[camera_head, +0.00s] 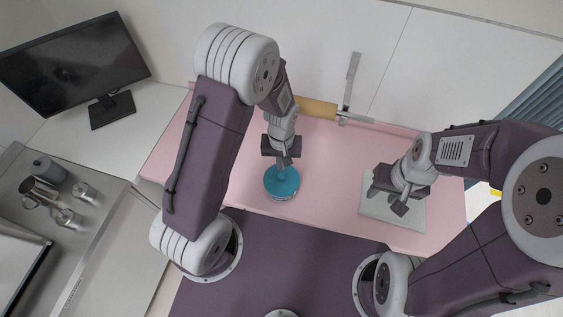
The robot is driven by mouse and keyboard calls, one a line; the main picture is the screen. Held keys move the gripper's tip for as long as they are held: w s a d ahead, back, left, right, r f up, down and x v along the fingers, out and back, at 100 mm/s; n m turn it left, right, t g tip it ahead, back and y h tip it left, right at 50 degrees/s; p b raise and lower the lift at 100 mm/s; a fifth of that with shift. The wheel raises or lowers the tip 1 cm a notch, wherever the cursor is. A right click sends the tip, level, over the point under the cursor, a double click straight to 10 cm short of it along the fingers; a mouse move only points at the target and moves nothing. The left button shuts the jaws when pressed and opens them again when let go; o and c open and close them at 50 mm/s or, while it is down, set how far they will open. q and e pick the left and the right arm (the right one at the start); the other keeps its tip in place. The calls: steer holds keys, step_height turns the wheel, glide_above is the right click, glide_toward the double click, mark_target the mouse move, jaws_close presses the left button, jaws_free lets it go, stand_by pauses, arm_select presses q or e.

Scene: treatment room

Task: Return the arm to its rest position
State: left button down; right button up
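My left arm rises from the base and reaches over the pink table (330,215). My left gripper (281,163) points down just above a round blue container (282,183) on the table. Its fingers are small and partly hidden, and I cannot tell whether they touch the container or are open. My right arm comes in from the right. My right gripper (388,200) is over a pale grey square mat (405,218) on the right of the table, with its two fingers apart and nothing visible between them.
A wooden-coloured roll (317,108) lies along the table's back edge, near a metal bracket (351,80). A black monitor (75,65) stands on the white counter at the left. Metal vessels (42,192) stand on a steel surface below it. The table's middle is clear.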

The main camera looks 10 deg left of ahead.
mark_target(281, 175)
arm_select(q)
steer(key=shift+f, duration=0.15)
stand_by(0.7)
steer(key=shift+f+b, duration=2.2)
steer(key=shift+f, duration=0.45)
step_height(281, 175, up, 7)
steer(key=p, duration=0.6)
